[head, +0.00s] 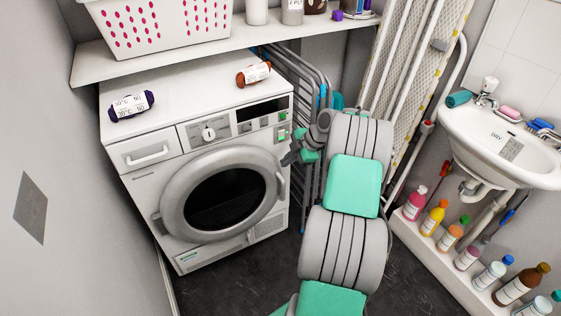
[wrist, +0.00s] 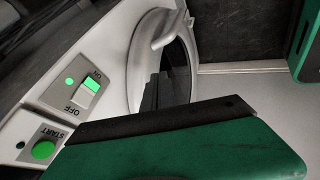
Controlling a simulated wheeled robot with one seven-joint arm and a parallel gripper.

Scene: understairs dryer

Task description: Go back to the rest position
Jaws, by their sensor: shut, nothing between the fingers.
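My gripper (head: 290,158) is shut and empty. In the head view it is close to the right front of the white dryer (head: 150,185), beside its control panel. Its round door (head: 225,200) with dark glass looks closed. In the wrist view, a green and black part of my gripper fills the lower middle. Beyond it are the ON/OFF switch (wrist: 88,92), with a green light near it, and a lit green START button (wrist: 44,150). I cannot tell whether the gripper touches the panel.
A purple roll (head: 131,105) and an orange-brown roll (head: 254,74) lie on the dryer. A shelf (head: 95,70) with a basket (head: 160,25) hangs above. A folded rack (head: 300,90) and ironing board stand behind my arm. A sink (head: 500,150) and several bottles are right. Dark floor is open in front.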

